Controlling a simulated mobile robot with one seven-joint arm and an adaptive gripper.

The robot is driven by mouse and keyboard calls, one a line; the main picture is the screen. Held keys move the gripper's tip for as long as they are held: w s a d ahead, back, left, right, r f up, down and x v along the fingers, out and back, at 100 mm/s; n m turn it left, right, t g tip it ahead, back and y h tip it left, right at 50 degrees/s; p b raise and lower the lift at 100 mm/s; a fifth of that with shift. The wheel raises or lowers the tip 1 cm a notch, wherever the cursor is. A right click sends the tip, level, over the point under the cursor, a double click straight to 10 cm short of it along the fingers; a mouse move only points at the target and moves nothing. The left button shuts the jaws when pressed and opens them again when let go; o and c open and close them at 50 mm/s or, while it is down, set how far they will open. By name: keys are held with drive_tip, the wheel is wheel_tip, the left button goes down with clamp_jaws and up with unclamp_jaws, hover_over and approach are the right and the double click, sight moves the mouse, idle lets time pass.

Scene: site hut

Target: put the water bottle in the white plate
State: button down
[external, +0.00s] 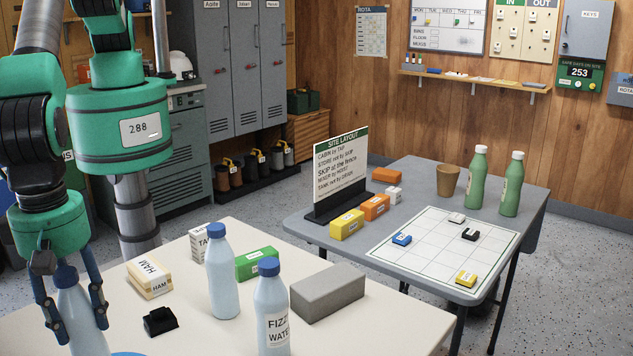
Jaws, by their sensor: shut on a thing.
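My gripper (70,304) is at the lower left, pointing down, with its dark blue fingers shut on a pale blue bottle (80,330) with a blue cap. That bottle is upright; its lower part is cut off by the picture edge, so I cannot tell whether it touches the table. Its label does not show. No white plate is visible.
On the white table (200,335) are a HAM pack (149,278), a black clip-like item (160,321), a green box (257,263), a white box (199,243) and a grey block (328,293). A blue edge (127,354) shows at the bottom. A grey table (335,236) stands behind.

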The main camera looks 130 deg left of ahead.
sight(65, 272)
drive_tip(key=shift+f, duration=1.65)
drive_tip(key=shift+f, duration=0.2)
drive_tip(key=c, duration=1)
unclamp_jaws()
drive_tip(key=shift+r, duration=0.1)
drive_tip(key=shift+r, duration=6.05)
